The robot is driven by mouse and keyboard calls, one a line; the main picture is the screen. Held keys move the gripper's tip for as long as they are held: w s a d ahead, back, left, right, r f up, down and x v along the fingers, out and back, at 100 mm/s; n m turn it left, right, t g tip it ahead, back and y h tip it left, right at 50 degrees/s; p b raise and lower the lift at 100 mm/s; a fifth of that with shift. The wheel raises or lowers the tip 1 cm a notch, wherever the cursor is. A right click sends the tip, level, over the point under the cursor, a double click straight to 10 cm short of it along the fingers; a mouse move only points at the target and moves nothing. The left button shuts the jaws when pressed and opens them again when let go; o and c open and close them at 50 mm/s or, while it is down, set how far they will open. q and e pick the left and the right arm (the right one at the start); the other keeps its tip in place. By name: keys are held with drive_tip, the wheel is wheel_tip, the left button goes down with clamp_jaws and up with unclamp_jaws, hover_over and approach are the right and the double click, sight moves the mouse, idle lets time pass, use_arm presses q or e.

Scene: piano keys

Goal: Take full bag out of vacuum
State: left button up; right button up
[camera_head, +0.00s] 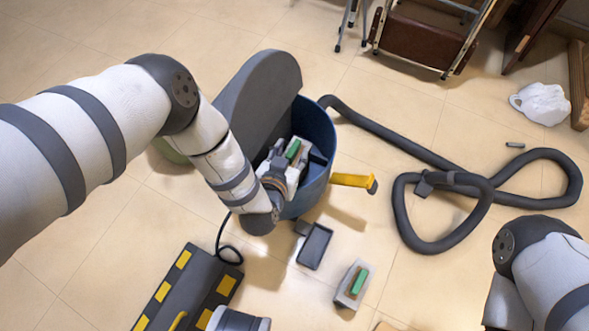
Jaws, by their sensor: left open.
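The vacuum is a blue drum (318,140) in the middle of the head view, with its large dark grey lid (262,88) tilted up at the left. My left gripper (286,164) is at the drum's opening, open, pointing in. A pale block with a green handle (293,149) shows inside the drum close to the fingers; I cannot tell whether they touch it. The full bag cannot be made out in the drum, where my arm and the lid hide part of the inside. My right arm shows at the lower right, its gripper out of view.
A dark hose (400,145) loops across the floor to the right. A black-and-yellow case (190,292) is at the lower left; a white crumpled bag (541,103) lies far right.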

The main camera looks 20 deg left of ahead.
use_arm(q)
drive_tip(key=shift+r, duration=0.1)
clamp_jaws()
